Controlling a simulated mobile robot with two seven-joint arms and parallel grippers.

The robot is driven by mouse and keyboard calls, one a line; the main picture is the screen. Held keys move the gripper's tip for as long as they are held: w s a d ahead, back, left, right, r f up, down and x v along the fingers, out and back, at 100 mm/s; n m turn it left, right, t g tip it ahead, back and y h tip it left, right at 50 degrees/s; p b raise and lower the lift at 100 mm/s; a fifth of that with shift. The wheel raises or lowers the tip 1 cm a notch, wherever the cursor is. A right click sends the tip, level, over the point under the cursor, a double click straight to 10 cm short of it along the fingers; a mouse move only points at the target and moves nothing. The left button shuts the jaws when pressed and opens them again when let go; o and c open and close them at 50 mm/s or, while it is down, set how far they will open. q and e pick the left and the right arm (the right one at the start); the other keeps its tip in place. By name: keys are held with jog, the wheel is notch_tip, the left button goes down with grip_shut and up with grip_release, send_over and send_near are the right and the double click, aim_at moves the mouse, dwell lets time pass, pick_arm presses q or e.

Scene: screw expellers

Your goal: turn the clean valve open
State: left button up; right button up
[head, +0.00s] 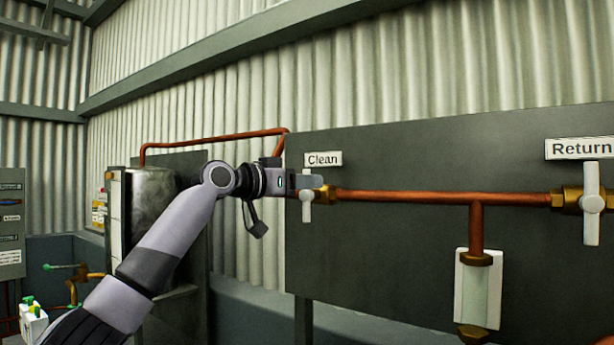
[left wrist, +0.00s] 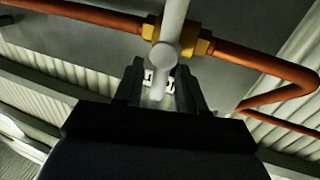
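The clean valve has a white bar handle (head: 306,207) on a brass body (head: 325,194), below the "Clean" label (head: 323,159) in the head view. The handle stands upright, across the copper pipe. My left gripper (head: 308,182) is at the handle and hides its upper part in the head view. In the left wrist view the white handle (left wrist: 162,54) reaches down between the two fingers of my left gripper (left wrist: 158,84). The fingers stand apart, one on each side, with gaps showing beside the handle. My right gripper is not in view.
A copper pipe (head: 410,197) runs right along the dark panel (head: 400,260) to the return valve (head: 591,203) under the "Return" label (head: 581,148). A white and clear filter unit (head: 478,290) hangs below the pipe. A metal tank (head: 152,205) stands behind my left arm.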

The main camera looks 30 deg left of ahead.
pick_arm(q)
jog(key=shift+w+d, duration=0.15)
jog(key=shift+w, duration=0.3)
grip_shut()
jog(key=shift+w+a+f+n+t+y, duration=0.1)
jog(key=shift+a+f+n+t+y, duration=0.5)
jog(key=shift+n, duration=2.9)
jog(key=shift+a+f+n+t+y, duration=0.35)
jog(key=shift+n+t+y, duration=0.45)
jog(key=shift+n, duration=2.7)
jog(key=shift+w+a+f+n+t+y, duration=0.1)
jog(key=shift+a+f+n+t+y, duration=0.45)
jog(key=shift+n, duration=2.95)
jog(key=shift+d, duration=0.1)
